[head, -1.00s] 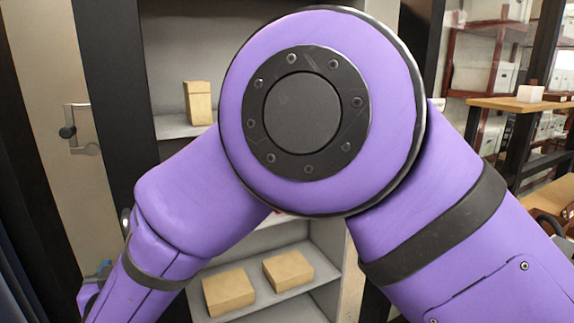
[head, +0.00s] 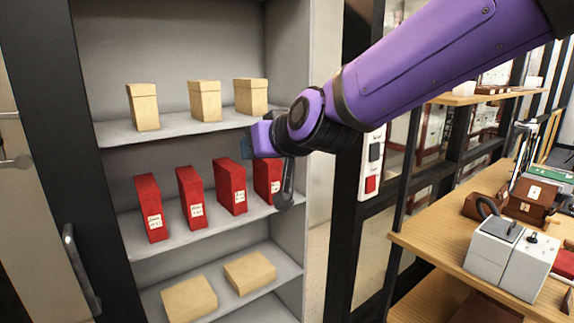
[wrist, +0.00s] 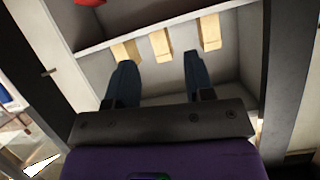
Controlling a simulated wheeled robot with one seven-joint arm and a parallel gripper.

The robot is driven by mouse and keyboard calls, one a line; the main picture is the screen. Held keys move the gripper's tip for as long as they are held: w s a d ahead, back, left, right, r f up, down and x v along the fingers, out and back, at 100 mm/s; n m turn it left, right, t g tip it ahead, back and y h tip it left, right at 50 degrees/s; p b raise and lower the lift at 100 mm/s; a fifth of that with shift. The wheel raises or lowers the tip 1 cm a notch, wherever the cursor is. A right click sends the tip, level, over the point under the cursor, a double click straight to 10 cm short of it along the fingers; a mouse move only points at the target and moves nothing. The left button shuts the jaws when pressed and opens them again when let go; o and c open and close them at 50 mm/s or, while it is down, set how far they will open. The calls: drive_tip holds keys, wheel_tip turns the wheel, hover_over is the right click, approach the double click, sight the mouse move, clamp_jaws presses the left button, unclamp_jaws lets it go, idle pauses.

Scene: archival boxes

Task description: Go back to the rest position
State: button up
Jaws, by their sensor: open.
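My gripper (wrist: 158,58) shows in the wrist view as two dark blue fingers spread wide apart, with nothing held between them. Three tan boxes appear beyond the fingertips in that view, the middle one (wrist: 161,45) in the gap between them. In the head view my purple arm comes in from the upper right, and its end is in front of the right side of the shelf unit (head: 190,45). The fingers are hard to make out there. Several red boxes (head: 190,198) stand upright on the middle shelf; the rightmost (head: 266,178) is partly hidden behind my arm's end.
Three tan boxes (head: 204,101) stand on the top shelf and two tan boxes (head: 189,299) lie on the bottom shelf. A dark cabinet door with a handle (head: 80,268) is at left. A wooden table (head: 430,255) with a white device (head: 508,258) is at right.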

drive_tip(key=s+d+r+m+g+h, duration=0.1)
drive_tip(key=s+d, duration=0.1)
drive_tip(key=d, duration=0.5)
drive_tip(key=s+d+h, duration=0.1)
drive_tip(key=s+d, duration=0.1)
drive_tip(key=d, duration=0.4)
drive_tip(key=s+d+f+m+g+h, duration=0.2)
drive_tip(key=s+d, duration=0.7)
drive_tip(key=d, duration=0.2)
drive_tip(key=s+d+f+m+g+h, duration=0.2)
drive_tip(key=s+d+h, duration=0.1)
drive_tip(key=s+d, duration=0.7)
drive_tip(key=shift+d+f+m+h, duration=0.15)
drive_tip(key=shift+d+m+h, duration=0.15)
drive_tip(key=shift+d, duration=0.3)
